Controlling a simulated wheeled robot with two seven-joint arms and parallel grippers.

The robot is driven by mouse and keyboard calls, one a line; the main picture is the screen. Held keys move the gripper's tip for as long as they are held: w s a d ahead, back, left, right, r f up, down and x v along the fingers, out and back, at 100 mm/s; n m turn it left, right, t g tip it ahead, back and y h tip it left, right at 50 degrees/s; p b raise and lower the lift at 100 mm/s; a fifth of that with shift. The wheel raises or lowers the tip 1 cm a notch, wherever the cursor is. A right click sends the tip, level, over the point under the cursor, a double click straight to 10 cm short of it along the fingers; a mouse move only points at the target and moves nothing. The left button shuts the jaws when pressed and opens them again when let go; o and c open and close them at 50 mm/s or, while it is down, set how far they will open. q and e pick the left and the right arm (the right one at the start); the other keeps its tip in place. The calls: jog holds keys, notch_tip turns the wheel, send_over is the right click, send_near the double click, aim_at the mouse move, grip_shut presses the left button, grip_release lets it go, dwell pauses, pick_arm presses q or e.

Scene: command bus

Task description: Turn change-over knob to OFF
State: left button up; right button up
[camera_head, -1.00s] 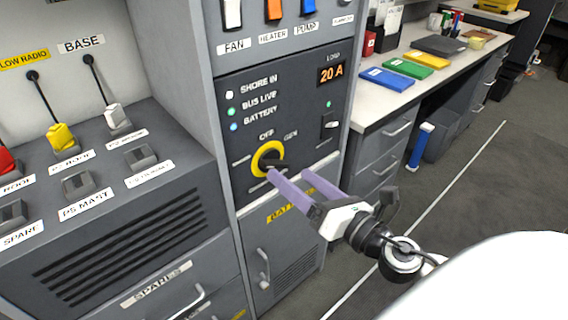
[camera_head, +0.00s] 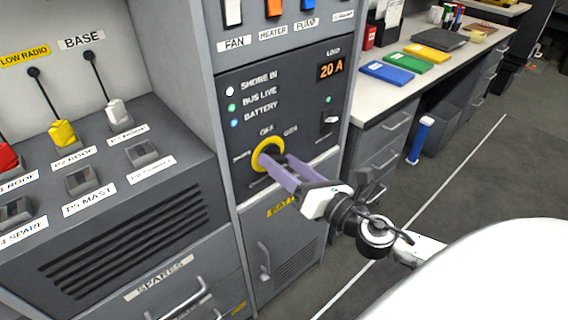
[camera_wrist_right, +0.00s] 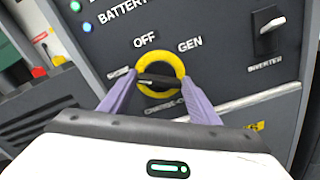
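The change-over knob is a yellow ring (camera_head: 266,141) with a black handle, on the dark panel. In the right wrist view the ring (camera_wrist_right: 160,55) is plain, and its black handle (camera_wrist_right: 158,79) lies nearly level, its left end towards the partly hidden left label. The OFF label (camera_wrist_right: 146,40) is above the ring and the GEN label (camera_wrist_right: 190,44) is at upper right. My right gripper (camera_head: 276,158) is at the knob, its purple fingers apart, one on each side of the handle (camera_wrist_right: 157,82). I cannot tell whether they touch it. My left gripper is not in view.
The inverter switch (camera_wrist_right: 267,30) is right of the knob. A row of switches is above the panel, and a sloped console (camera_head: 110,165) with several levers is at left. A desk (camera_head: 372,112) with folders stands at right.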

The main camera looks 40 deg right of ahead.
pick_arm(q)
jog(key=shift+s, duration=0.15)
pick_arm(e)
jog(key=shift+m, duration=0.4)
jog(key=shift+d+m, duration=0.1)
jog(key=shift+m, duration=0.4)
jog(key=m, duration=0.2)
jog(key=shift+m, duration=0.3)
jog(key=m+p, duration=0.1)
jog(key=m, duration=0.1)
jog(key=shift+m, duration=0.4)
jog(key=m+p, duration=0.1)
jog(key=m, duration=0.2)
jog(key=shift+m+p, duration=0.35)
jog(key=shift+m, duration=0.15)
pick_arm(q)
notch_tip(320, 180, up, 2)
pick_arm(e)
jog(key=shift+f+m, duration=0.1)
jog(key=shift+m, duration=0.2)
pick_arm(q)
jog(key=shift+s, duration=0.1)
